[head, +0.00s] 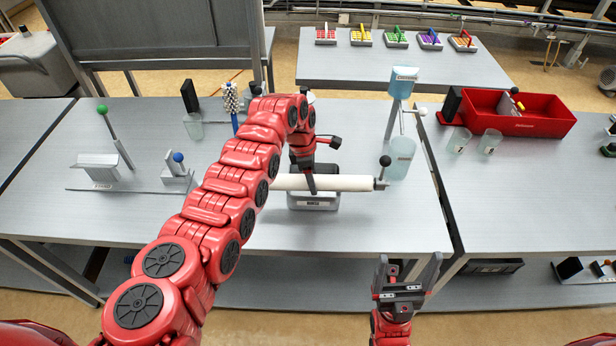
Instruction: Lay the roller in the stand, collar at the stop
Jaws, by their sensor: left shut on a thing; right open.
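The white roller (345,183) lies level across the middle of the table, with a grey fitting (380,184) at its right end. A short stem with a black ball rises there. Its left end is hidden behind my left arm. My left gripper (311,188) is shut on the roller from above. A grey labelled block (314,201) is under the roller; I cannot tell if they touch. What looks like the stand (125,186) is at the left, a grey base with two uprights and green- and blue-knobbed levers. My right gripper (408,274) is open and empty at the table's front edge.
Light-blue containers on a post (394,120) stand right of the roller. Clear cups (458,140) and a red bin (518,115) are on the right table. A cup (194,126) and a brush (231,97) stand behind. The front left table is clear.

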